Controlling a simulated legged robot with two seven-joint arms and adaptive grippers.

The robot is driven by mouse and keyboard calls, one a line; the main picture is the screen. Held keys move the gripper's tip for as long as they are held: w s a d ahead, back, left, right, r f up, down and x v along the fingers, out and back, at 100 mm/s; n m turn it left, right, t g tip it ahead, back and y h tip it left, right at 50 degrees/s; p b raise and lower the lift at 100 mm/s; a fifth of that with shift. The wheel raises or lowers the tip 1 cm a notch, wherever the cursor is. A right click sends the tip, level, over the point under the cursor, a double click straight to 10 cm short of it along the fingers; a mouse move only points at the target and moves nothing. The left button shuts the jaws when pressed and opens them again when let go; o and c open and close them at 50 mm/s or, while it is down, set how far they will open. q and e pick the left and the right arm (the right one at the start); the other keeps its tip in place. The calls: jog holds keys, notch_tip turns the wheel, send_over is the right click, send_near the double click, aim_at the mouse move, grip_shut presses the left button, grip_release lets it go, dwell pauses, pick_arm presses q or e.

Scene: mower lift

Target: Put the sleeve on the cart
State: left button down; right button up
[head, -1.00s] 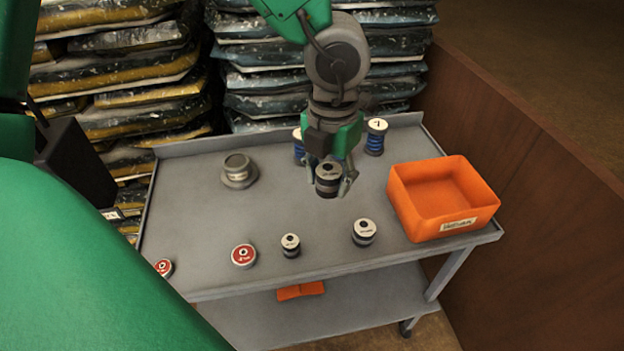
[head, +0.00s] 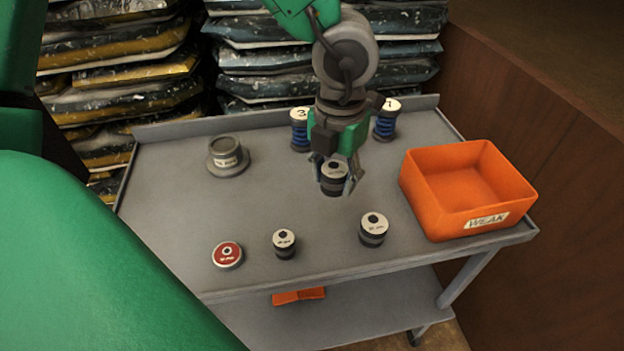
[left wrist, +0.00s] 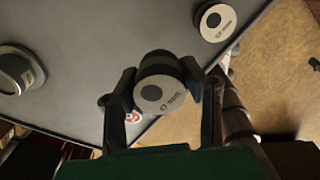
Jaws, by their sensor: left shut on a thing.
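My left gripper (head: 335,185) is shut on a dark sleeve (head: 335,171) with a pale labelled top, above the middle of the grey cart (head: 190,215). The gap below it cannot be judged. The held sleeve (left wrist: 160,92) also shows between the fingers in the left wrist view. Two similar dark pieces with pale tops stand on the cart's front half, a smaller one (head: 284,243) and a larger one (head: 373,229). My right gripper is not in view.
An orange bin (head: 430,209) labelled WEAK stands at the cart's right end. Two blue spools, left (head: 299,130) and right (head: 386,120), stand behind the gripper. A grey flanged piece (head: 228,155) and a red-topped disc (head: 228,254) are at left. Stacked bags and a brown wall border the cart.

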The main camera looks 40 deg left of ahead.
pick_arm(q)
jog(key=b, duration=0.1)
send_over(333, 225)
notch_tip(333, 225, down, 6)
jog(key=shift+r, duration=0.2)
jog(key=shift+d+f+b, duration=0.1)
jog(key=shift+f+b, duration=0.2)
jog(key=shift+f, duration=0.25)
jog(key=shift+a+f+b, duration=0.15)
jog(key=shift+f+b, duration=0.1)
jog(key=shift+f, duration=0.6)
jog(key=shift+a+f+b, duration=0.1)
jog(key=shift+f+b, duration=0.1)
jog(key=shift+f, duration=0.6)
jog(key=shift+f, duration=0.1)
jog(key=c, duration=1)
grip_release()
jog(key=shift+d, duration=0.1)
notch_tip(333, 225, up, 12)
jog(key=p, duration=0.3)
